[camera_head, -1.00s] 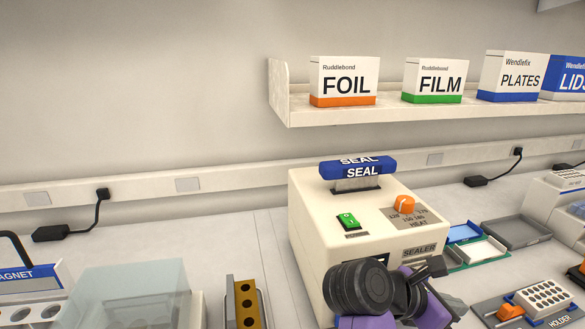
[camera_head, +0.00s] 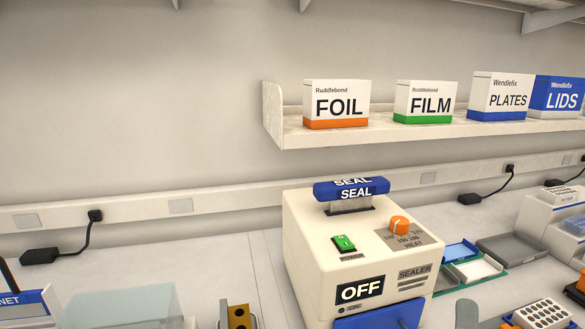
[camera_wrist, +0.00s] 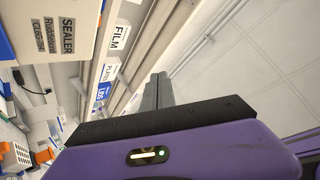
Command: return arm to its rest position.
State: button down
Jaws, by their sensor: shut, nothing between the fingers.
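My gripper (camera_wrist: 157,92) shows in the wrist view, its grey fingers together with nothing between them. It points up past the shelf boxes, clear of everything. In the wrist view the picture is tilted, and the sealer (camera_wrist: 62,40) stands at the upper left, apart from the fingers. In the head view my gripper does not show; only a small grey piece that may be my arm rises at the bottom edge. The cream sealer (camera_head: 310,240) stands in the middle there, with a blue SEAL handle, a green power switch, an orange knob and an OFF sign.
A wall shelf (camera_head: 400,136) holds FOIL (camera_head: 336,107), FILM (camera_head: 430,103), PLATES (camera_head: 499,99) and LIDS (camera_head: 556,96) boxes. Shallow trays (camera_head: 512,247) lie right of the sealer. A clear-topped box (camera_head: 120,305) and a yellow holed rack (camera_head: 238,317) stand at the left.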

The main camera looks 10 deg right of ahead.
jog(key=s+a+f+n+g+y, duration=0.3)
jog(key=s+f+n+y, duration=0.35)
jog(key=f+n, duration=0.25)
jog(key=s+a+f+n+g+y, duration=0.35)
jog(key=s+f+n+y, duration=0.3)
jog(key=f+n, duration=0.25)
jog(key=s+f+g+h, duration=0.1)
jog(key=s+f+g, duration=0.2)
jog(key=s, duration=0.6)
jog(key=shift+s+d+f, duration=0.15)
jog(key=shift+s+f, duration=0.05)
jog(key=shift+f, duration=0.25)
jog(key=shift+d, duration=0.1)
